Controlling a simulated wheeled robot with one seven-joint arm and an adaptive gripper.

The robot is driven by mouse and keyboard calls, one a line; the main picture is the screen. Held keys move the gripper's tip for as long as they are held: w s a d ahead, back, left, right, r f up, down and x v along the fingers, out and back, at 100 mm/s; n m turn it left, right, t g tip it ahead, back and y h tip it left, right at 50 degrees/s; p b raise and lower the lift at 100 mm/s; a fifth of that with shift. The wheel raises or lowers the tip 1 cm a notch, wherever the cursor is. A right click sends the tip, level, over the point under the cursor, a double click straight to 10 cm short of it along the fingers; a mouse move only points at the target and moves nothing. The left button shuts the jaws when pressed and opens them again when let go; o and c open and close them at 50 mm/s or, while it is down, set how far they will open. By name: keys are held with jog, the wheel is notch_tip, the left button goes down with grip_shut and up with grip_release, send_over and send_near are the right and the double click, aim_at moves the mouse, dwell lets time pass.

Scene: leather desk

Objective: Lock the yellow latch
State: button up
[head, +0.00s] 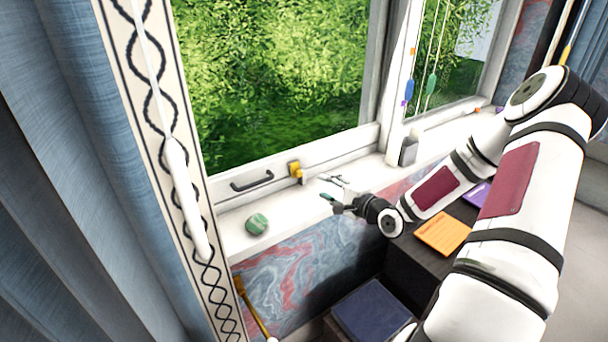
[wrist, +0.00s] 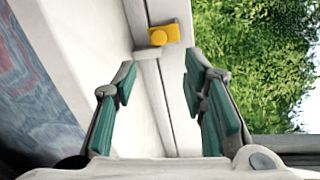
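The yellow latch (head: 296,170) sits on the lower window frame, to the right of the dark window handle. It also shows in the wrist view (wrist: 164,35) near the top middle, on the white frame and beside a small white block. My gripper (head: 332,188) is above the sill, a little right of and below the latch in the head view. In the wrist view its two green-padded fingers (wrist: 158,85) are spread wide with nothing between them. The latch lies beyond the fingertips, apart from them.
A dark handle (head: 252,181) is on the window frame. A green striped round object (head: 257,223) rests on the white sill. A grey box (head: 408,151) stands on the sill to the right. Below are an orange book (head: 442,233) and a blue book (head: 372,312).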

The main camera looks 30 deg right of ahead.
aim_at(301, 174)
jog(key=x, duration=1.2)
jog(key=shift+w+f+b, duration=0.1)
jog(key=shift+b, duration=0.2)
grip_shut()
